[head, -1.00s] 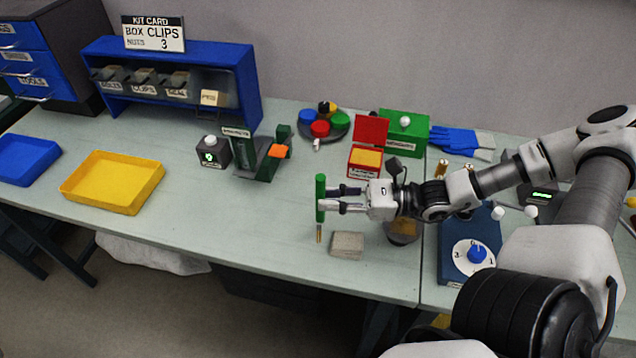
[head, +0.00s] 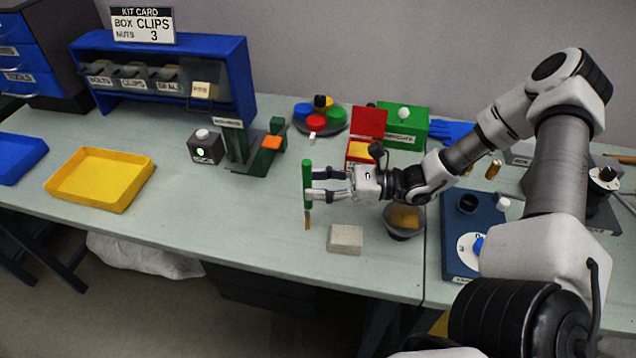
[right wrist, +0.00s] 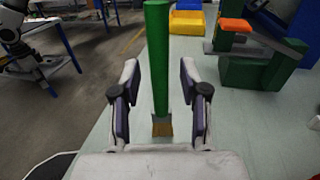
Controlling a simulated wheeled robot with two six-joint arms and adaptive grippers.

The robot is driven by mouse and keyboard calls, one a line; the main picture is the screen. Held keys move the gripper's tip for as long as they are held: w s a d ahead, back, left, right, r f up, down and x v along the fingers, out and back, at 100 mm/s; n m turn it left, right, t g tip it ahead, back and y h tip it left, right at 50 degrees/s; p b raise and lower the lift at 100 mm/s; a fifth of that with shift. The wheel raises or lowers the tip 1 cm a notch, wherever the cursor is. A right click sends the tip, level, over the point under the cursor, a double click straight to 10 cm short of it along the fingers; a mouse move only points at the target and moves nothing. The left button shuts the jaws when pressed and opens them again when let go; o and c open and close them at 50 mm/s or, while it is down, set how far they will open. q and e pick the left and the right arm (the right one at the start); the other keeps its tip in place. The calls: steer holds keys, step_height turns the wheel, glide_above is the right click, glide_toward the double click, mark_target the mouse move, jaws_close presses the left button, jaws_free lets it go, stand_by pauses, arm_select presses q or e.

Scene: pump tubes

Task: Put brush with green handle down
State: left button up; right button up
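The brush with green handle (head: 307,186) stands upright over the table, bristles down, left of a grey block. I cannot tell whether its bristles touch the table. My right gripper (head: 318,185) is level with the handle, its fingers pointing left. In the right wrist view the handle (right wrist: 158,60) is between the two fingers (right wrist: 160,88), with a visible gap on each side, so the gripper looks open around it. The tan bristles (right wrist: 162,129) show below, between the fingers. My left gripper is not in view.
A yellow tray (head: 72,192) and a green stand (head: 250,158) are to the left. The table left of the brush is clear.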

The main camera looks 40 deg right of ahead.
steer(key=shift+w, duration=0.1)
steer(key=p+v, duration=0.8)
steer(key=v, duration=0.4)
steer(key=shift+r, duration=0.15)
